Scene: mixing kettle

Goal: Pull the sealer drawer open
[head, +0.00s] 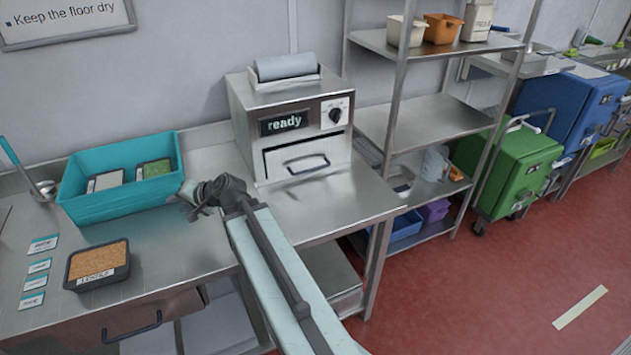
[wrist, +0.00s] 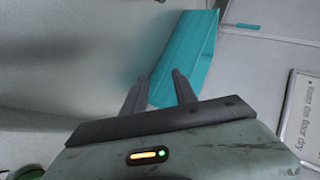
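The sealer (head: 292,125) is a steel box on the steel counter, with a "ready" display and a dial. Its drawer (head: 296,153) is the pale front panel below the display, with a dark bar handle (head: 308,166). The drawer looks shut, flush with the body. My gripper (head: 188,196) is left of the sealer, beside the teal bin's right end and apart from the handle. In the wrist view my gripper (wrist: 161,74) has its two fingers apart with nothing held between them. Neither the sealer nor its handle can be made out in the wrist view.
The teal bin (head: 128,203) holds lidded trays; it also shows past the fingers in the wrist view (wrist: 185,55). A filled tray (head: 98,279) and several labels lie at the front left. Steel shelves (head: 440,123) stand right of the sealer. Counter (head: 340,204) before the drawer is clear.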

